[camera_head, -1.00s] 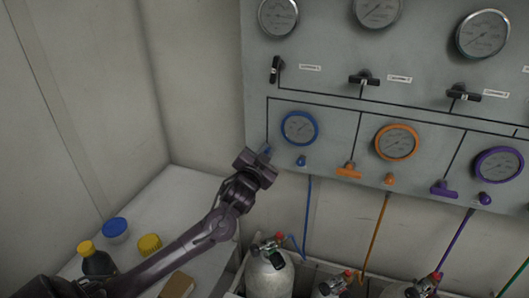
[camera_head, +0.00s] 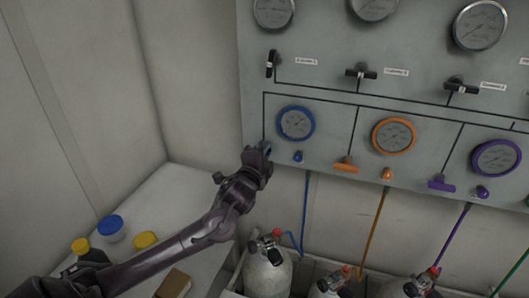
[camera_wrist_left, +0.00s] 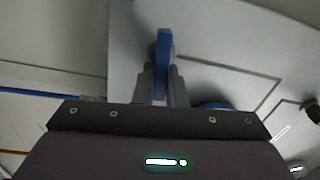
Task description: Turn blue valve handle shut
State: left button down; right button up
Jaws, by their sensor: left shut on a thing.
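The blue valve handle (camera_wrist_left: 164,48) stands between the two fingers of my left gripper (camera_wrist_left: 161,88) in the left wrist view. The fingers are shut on it, and its far end sticks out past the fingertips. In the head view my left gripper (camera_head: 264,153) is at the lower left edge of the grey panel (camera_head: 330,130), left of and below the blue-rimmed gauge (camera_head: 296,123). Only a small bit of the blue handle (camera_head: 268,151) shows there; the gripper hides the rest, so its exact angle is hard to tell. My right gripper is not in view.
A small blue knob (camera_head: 298,157) sits just right of my gripper. Orange (camera_head: 346,165) and purple (camera_head: 441,184) handles are farther right. Gas cylinders (camera_head: 267,276) stand below, with hoses above them. Bottles and a blue lid (camera_head: 111,225) are on the white bench at left.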

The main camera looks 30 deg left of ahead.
pick_arm(q)
jog(key=shift+f+m, duration=0.15)
jog(key=shift+m, duration=0.75)
jog(key=c, duration=1.5)
grip_release()
jog(key=shift+s, duration=0.1)
jog(key=b+v, duration=0.2)
jog(key=v, duration=0.5)
jog(key=shift+s+d, duration=0.1)
jog(key=shift+s, duration=0.2)
